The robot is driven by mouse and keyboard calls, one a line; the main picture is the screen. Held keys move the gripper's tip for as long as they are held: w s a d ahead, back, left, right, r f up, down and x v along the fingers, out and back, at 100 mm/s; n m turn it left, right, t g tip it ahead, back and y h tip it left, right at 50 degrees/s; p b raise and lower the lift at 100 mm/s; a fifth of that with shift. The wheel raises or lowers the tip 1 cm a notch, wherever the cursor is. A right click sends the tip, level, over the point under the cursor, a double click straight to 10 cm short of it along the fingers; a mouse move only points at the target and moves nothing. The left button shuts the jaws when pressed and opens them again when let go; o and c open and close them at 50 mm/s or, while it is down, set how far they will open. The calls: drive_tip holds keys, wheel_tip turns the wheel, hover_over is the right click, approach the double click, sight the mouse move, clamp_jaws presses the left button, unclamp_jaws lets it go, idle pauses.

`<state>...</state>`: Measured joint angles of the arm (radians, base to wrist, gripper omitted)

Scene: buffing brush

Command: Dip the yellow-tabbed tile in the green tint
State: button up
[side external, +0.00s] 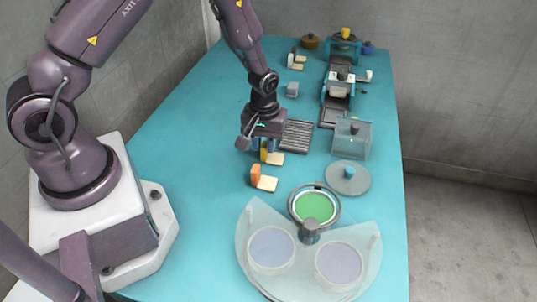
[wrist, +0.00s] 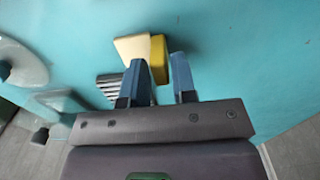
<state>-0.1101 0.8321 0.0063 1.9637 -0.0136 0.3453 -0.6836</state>
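The yellow-tabbed tile lies on the teal table, a cream plate (wrist: 133,47) with an upright yellow tab (wrist: 159,60). In the side view its cream plate (side external: 275,159) shows below my gripper (side external: 263,146). My gripper points down over the yellow tab. In the wrist view its two blue fingers (wrist: 158,75) stand apart, with the tab ahead between their tips and gaps visible; contact cannot be made out. The green tint (side external: 315,207) fills a round dark-rimmed dish at the back of a clear fan-shaped tray (side external: 246,227), toward the near end of the table.
An orange-tabbed tile (side external: 256,174) lies close by, nearer the camera. A ridged rack (side external: 296,136) stands just right of my gripper. A clear box (side external: 351,140) and round lid (side external: 348,178) are at right. The tray also holds a bluish dish (side external: 271,248) and a lavender dish (side external: 339,263).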

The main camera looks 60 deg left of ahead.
sight(264, 144)
clamp_jaws()
drive_tip(key=shift+r, duration=0.1)
drive_tip(key=shift+r, duration=2.9)
drive_tip(key=s+d+m, duration=0.1)
drive_tip(key=d+m, duration=0.3)
drive_tip(key=d, duration=1.4)
drive_tip(key=shift+d+r+m, duration=0.3)
drive_tip(key=shift+d, duration=0.05)
